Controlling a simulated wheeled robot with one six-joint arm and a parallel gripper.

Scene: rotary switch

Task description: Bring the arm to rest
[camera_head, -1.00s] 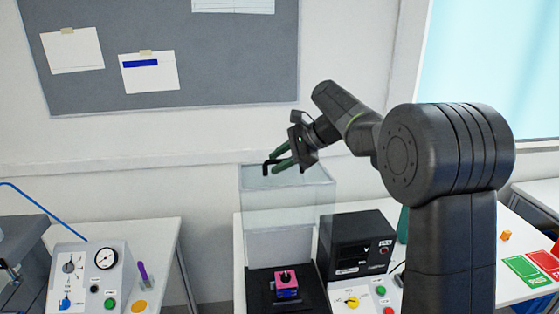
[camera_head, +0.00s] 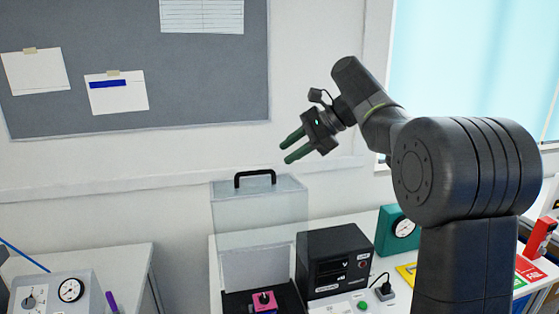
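My gripper (camera_head: 286,151) is in the air in front of the wall, up and to the right of a black handle (camera_head: 255,178). Its two dark green fingers point left and are apart, with nothing between them. The handle sits on top of a clear box-like cover (camera_head: 232,212), and the gripper is clear of it. My arm reaches in from the right, bent at the elbow. Below the cover, a pink block with a dark knob (camera_head: 264,300) sits in a black base at the picture's lower edge, partly cut off.
A black instrument box (camera_head: 333,262) stands right of the cover on the white table. A teal gauge box (camera_head: 397,229) and a red stand (camera_head: 540,235) are farther right. A gauge panel (camera_head: 52,295) is at lower left. The wall area around the gripper is free.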

